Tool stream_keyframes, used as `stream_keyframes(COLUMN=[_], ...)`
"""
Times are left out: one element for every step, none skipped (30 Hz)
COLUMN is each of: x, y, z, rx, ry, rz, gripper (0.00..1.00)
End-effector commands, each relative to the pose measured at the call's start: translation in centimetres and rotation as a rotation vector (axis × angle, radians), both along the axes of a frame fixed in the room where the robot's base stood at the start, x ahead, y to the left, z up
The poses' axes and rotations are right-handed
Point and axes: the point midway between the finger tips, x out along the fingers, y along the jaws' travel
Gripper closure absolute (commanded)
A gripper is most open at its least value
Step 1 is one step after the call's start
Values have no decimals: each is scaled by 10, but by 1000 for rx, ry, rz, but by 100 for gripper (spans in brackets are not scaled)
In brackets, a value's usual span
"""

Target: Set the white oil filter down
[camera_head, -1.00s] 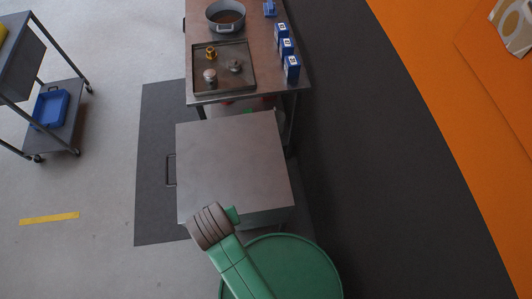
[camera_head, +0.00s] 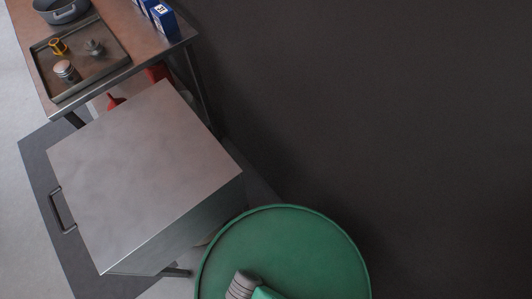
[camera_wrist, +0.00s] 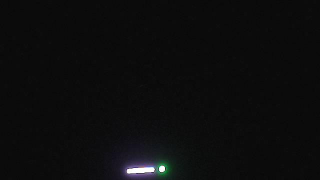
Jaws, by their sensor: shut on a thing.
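No white oil filter can be made out in my grip, because my gripper is outside the head view. The wrist view is almost wholly black, with only a small pale strip and a green glow at its bottom edge. A pale-topped cylinder (camera_head: 65,71) stands in the dark tray (camera_head: 110,66) on the bench, beside a yellow-gold part (camera_head: 58,46) and a dark grey part (camera_head: 94,47). I cannot tell whether the cylinder is a filter.
A flat-topped grey cabinet (camera_head: 145,175) with a side handle has a bare top. A round green drum-like top (camera_head: 285,240) is beside it, with part of my arm over its lower edge. Blue boxes (camera_head: 162,20) and a grey pan (camera_head: 61,10) are on the bench (camera_head: 125,25).

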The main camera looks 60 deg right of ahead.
Motion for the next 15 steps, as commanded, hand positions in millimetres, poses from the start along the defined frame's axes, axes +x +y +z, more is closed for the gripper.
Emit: stream_keyframes(x=[-6,-9,-12,-14,-16,-17,-17,-17,-16,-16,-16,-16,-16,-16,-16], y=[-1,-1,-1,-1,-2,-2,-2,-2,-2,-2,-2,-2,-1,-2,-1], z=[-26,-32,-37,-40,-42,-44,-41,-39,-39,-39,-38,-38,-38,-38,-38], rx=[0,0,0,0,0,0,-1,-1,-1,-1,-1,-1,-1,-1,-1], ry=[2,0,0,-1,-1,-2,-2,-3,-3,-3,-3,-2,-2,-2,-2], rz=[-50,-78,-109,-127,-142,-156,-158,-157,-156,-155,-155,-154,-154,-154,-153], gripper=[80,80,80,80,80,80,80,80,80,80,80,80,80,80,80])
